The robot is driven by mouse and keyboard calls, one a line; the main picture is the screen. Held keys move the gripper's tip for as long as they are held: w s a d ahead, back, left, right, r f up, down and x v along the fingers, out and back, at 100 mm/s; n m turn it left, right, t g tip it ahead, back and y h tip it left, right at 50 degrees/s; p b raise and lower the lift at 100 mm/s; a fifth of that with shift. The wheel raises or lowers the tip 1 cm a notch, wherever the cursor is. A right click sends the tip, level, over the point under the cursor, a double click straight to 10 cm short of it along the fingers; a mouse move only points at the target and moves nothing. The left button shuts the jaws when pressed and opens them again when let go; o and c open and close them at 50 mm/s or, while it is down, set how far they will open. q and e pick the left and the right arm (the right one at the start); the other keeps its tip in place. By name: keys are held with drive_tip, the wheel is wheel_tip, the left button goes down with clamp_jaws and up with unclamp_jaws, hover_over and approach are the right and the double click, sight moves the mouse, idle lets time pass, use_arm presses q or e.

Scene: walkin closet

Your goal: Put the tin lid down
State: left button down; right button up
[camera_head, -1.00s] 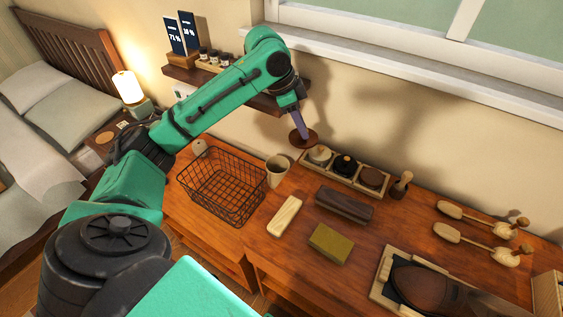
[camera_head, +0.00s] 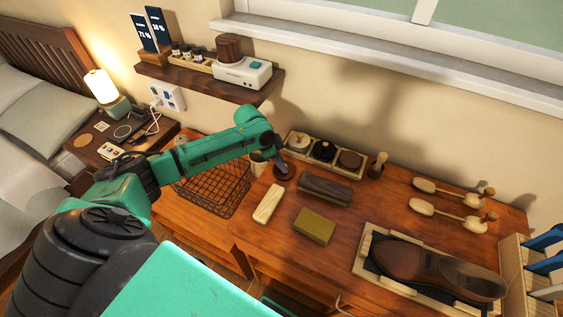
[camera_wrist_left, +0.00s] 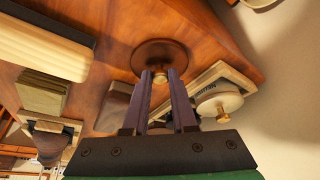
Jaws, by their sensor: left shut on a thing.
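The tin lid (camera_head: 285,173) is a dark brown disc with a small brass knob. My left gripper (camera_head: 279,160) points down at it, just left of the tin rack. In the left wrist view, the fingers (camera_wrist_left: 161,76) are shut on the knob and the lid (camera_wrist_left: 152,54) lies flat beyond them, close to the desk top. I cannot tell whether it touches the wood. The wooden rack (camera_head: 329,166) holds a cream-lidded tin (camera_head: 298,142), a black tin with a knob (camera_head: 324,150) and a brown tin (camera_head: 350,160) with no knob. My right gripper is out of view.
A wire basket (camera_head: 218,194) and a cup (camera_head: 258,165), partly hidden by my arm, stand left. A shoe (camera_head: 430,268) and wooden shoe trees (camera_head: 448,213) are at right.

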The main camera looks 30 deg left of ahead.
use_arm(q)
drive_tip(key=shift+f, duration=0.15)
drive_tip(key=c, duration=0.8)
unclamp_jaws()
drive_tip(key=shift+o, duration=0.4)
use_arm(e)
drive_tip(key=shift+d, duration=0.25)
use_arm(q)
drive_tip(key=b+v, duration=0.1)
drive_tip(key=v, duration=1.1)
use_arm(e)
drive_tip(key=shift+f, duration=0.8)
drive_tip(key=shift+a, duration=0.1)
